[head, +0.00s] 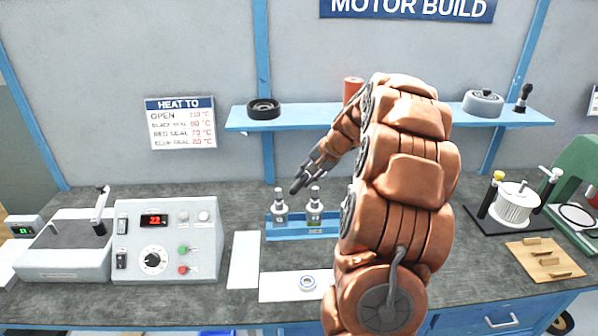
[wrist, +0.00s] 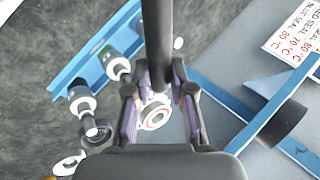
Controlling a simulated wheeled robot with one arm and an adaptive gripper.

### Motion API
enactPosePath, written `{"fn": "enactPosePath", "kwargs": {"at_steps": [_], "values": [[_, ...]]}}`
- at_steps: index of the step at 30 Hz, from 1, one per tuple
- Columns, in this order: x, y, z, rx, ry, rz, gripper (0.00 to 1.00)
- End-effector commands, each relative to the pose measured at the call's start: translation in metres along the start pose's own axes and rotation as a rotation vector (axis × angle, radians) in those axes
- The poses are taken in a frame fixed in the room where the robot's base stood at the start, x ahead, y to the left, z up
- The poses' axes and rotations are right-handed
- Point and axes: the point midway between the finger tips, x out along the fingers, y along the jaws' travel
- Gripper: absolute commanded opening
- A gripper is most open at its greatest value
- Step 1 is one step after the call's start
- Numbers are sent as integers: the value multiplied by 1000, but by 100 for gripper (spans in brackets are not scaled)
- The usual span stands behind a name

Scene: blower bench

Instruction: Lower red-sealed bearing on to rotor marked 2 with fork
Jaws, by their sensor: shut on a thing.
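My gripper (head: 312,170) is in the air just above and behind the blue rotor rack (head: 300,233). In the wrist view its fingers (wrist: 160,112) are closed in around a dark bar, which looks like the fork (wrist: 157,45). The red-sealed bearing (wrist: 155,117) shows as a pale ring with a red band between the fingers; how it sits on the fork is hidden. Two rotors stand upright in the rack, a left one (head: 280,207) and a right one (head: 315,207). Their number marks are not readable. The bearing is apart from both rotors.
A blue-sealed bearing (head: 307,282) lies on a white mat (head: 275,288) in front of the rack. A control box (head: 165,243) reading about 22 stands left. A blue shelf (head: 300,117) crosses behind. A rotor-like part on a stand (head: 515,203) and a wooden board (head: 545,270) are right.

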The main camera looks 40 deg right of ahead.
Motion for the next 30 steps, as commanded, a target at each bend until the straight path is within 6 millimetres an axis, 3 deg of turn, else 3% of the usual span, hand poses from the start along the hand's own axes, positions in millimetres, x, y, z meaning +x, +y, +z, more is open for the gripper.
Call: {"fn": "enactPosePath", "kwargs": {"at_steps": [15, 30], "values": [[1, 1, 3, -1, 6, -1, 0], [28, 19, 3, -1, 7, 1, 0]]}}
